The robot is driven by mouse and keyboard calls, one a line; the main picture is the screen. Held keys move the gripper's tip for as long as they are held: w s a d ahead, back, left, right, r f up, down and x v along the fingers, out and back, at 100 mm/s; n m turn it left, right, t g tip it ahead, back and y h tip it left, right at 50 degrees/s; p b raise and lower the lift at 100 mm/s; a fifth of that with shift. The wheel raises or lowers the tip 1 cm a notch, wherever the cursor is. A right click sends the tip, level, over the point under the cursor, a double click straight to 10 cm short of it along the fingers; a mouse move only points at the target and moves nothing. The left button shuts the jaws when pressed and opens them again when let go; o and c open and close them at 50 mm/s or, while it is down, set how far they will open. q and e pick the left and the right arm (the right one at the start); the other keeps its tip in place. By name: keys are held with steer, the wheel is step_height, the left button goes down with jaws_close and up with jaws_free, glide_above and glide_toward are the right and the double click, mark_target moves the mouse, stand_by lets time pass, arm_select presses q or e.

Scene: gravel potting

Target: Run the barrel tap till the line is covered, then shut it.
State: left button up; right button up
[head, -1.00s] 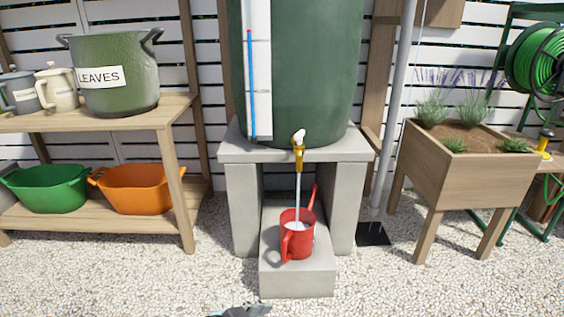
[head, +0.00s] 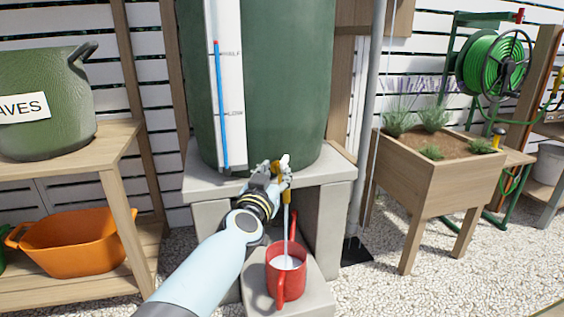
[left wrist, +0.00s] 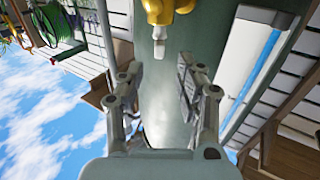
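The brass tap (head: 286,194) sits low on the green water barrel (head: 282,80), with a white lever (head: 284,160) on top. Water runs from it in a thin stream into the red watering can (head: 288,283), which stands on the low concrete block (head: 318,292). Pale water shows inside the can; I cannot make out a line in it. My left gripper (head: 274,174) is at the tap, partly covering it. In the left wrist view its fingers (left wrist: 163,76) are apart, with the yellow tap (left wrist: 160,12) and lever just beyond them. My right gripper is out of view.
A white gauge board (head: 230,95) with a blue tube is on the barrel. A shelf (head: 75,163) with a green pot (head: 50,85) and an orange tub (head: 72,245) stands left. A wooden planter (head: 450,170) and grey downpipe stand right. Gravel lies around.

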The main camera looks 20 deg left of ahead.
mark_target(281, 165)
arm_select(q)
steer(key=w+b, duration=0.1)
steer(key=w, duration=0.2)
steer(key=w+b, duration=0.1)
steer(key=w, duration=0.3)
steer(key=shift+w+a+f, duration=0.2)
steer(key=shift+w+r, duration=0.15)
steer(key=shift+w, duration=0.25)
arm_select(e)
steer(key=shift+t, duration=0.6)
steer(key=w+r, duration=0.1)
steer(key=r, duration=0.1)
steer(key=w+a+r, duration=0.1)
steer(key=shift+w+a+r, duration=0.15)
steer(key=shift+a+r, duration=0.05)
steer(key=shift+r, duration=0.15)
arm_select(q)
steer(key=shift+c, duration=0.4)
jaws_close()
